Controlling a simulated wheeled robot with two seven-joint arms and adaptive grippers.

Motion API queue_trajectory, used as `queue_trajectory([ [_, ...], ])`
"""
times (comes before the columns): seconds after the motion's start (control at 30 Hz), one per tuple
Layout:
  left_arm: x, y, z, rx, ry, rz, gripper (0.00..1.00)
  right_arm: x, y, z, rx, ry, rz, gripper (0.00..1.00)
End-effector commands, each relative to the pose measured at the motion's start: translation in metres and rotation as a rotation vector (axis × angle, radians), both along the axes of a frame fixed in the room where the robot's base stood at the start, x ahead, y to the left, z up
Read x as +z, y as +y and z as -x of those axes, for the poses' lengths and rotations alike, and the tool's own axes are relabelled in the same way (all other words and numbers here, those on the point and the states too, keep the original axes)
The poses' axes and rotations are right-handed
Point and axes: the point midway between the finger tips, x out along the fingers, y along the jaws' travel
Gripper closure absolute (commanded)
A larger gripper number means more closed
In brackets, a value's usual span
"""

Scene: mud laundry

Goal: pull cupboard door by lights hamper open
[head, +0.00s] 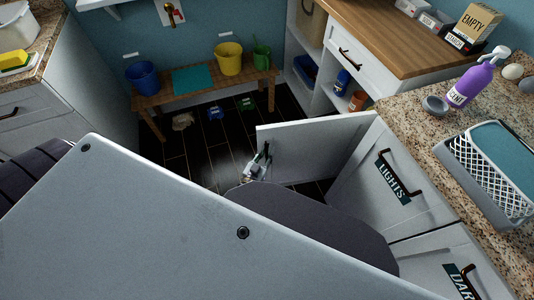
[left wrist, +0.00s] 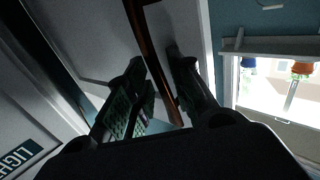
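The cupboard door (head: 318,148) beside the hamper front labelled LIGHTS (head: 388,185) stands swung out from the counter, well open, showing as a white panel. My left gripper (head: 258,164) is at the free-edge side of this door. In the left wrist view the door's brown bar handle (left wrist: 150,45) runs between the two fingers of my left gripper (left wrist: 160,75), which look closed in around it. Part of the handle is hidden by the fingers. The LIGHTS label also shows in the left wrist view (left wrist: 20,158). My right gripper is not in view.
A hamper front labelled DARKS, partly cut off (head: 462,278), is nearer on the right. The granite counter above holds a purple spray bottle (head: 475,82) and a basket (head: 488,178). A wooden bench (head: 205,84) with buckets stands at the back.

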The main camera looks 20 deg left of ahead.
Motion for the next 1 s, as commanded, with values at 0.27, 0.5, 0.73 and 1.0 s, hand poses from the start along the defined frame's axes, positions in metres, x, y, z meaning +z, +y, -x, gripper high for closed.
queue_trajectory([
  [0.27, 0.0, 0.0, 0.0, 0.0, 0.0, 0.001, 0.66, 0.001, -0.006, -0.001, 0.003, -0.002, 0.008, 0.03],
  [0.5, 0.0, 0.0, 0.003, 0.0, 0.001, 0.001, 0.66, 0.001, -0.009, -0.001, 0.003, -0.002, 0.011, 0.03],
  [0.73, -0.001, 0.0, 0.017, 0.0, 0.003, 0.001, 0.66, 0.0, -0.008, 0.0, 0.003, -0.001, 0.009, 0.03],
  [1.0, -0.001, 0.0, 0.043, 0.0, 0.002, 0.001, 0.66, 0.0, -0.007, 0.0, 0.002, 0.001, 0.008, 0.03],
])
